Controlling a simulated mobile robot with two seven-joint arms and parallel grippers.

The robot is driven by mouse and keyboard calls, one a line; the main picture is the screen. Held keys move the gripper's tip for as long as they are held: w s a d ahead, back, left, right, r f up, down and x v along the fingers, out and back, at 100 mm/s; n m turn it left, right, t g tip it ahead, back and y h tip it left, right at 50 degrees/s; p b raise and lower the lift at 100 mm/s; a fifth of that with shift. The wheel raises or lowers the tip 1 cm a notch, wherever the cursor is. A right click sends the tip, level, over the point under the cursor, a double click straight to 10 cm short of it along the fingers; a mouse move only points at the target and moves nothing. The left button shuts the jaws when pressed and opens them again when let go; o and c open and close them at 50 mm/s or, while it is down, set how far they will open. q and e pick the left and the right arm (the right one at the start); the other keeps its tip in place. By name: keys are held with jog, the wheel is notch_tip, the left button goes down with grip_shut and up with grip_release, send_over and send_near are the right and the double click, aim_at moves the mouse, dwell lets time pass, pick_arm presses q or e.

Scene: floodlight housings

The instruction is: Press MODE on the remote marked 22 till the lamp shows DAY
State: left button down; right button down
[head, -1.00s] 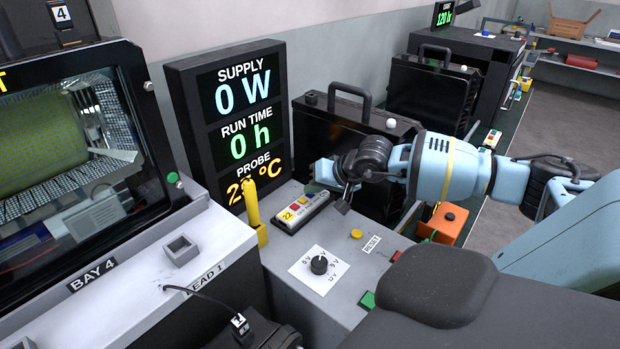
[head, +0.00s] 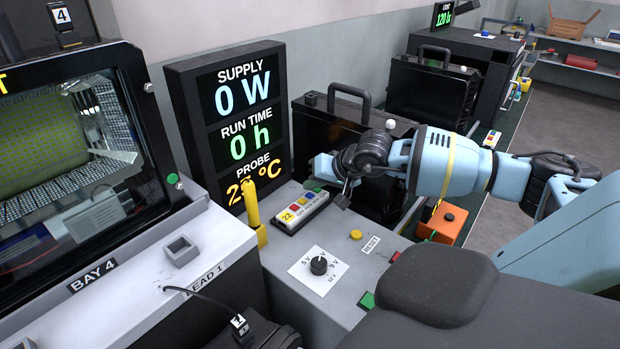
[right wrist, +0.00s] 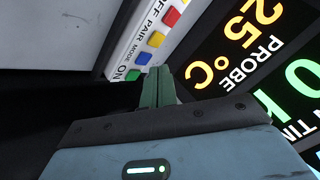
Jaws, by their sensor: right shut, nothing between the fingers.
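The remote marked 22 (head: 300,213) lies on the grey bench in the head view, a white bar with coloured buttons. In the right wrist view the remote (right wrist: 128,52) shows a row of buttons labelled OFF, PAIR, MODE and ON. The blue MODE button (right wrist: 143,58) is visible there. My right gripper (right wrist: 155,85) is shut and empty, its green fingertips beside the button row near the blue and green buttons. Contact cannot be told. In the head view the right gripper (head: 316,184) is over the remote's far end. A small cap (head: 311,98) on the near black housing is dark. No DAY wording is readable.
A black display (head: 235,125) stands behind the remote, with a yellow probe (head: 252,206) in front of it. A dial (head: 319,265) and yellow button (head: 356,235) are on the near bench. Black housings (head: 345,140) stand behind my right wrist.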

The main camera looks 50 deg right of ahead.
aim_at(313, 198)
jog(key=shift+r, duration=0.1)
pick_arm(q)
jog(key=shift+w+r+p, duration=0.25)
jog(key=shift+w+p, duration=0.05)
jog(key=shift+p, duration=0.1)
pick_arm(e)
jog(key=shift+r, duration=1.35)
pick_arm(q)
jog(key=shift+w+r, duration=0.45)
pick_arm(e)
notch_tip(313, 198, up, 2)
pick_arm(q)
jog(key=shift+w+r+p, duration=0.1)
jog(key=shift+p, duration=0.2)
pick_arm(e)
jog(key=shift+r, duration=0.1)
pick_arm(q)
jog(key=shift+s, duration=0.35)
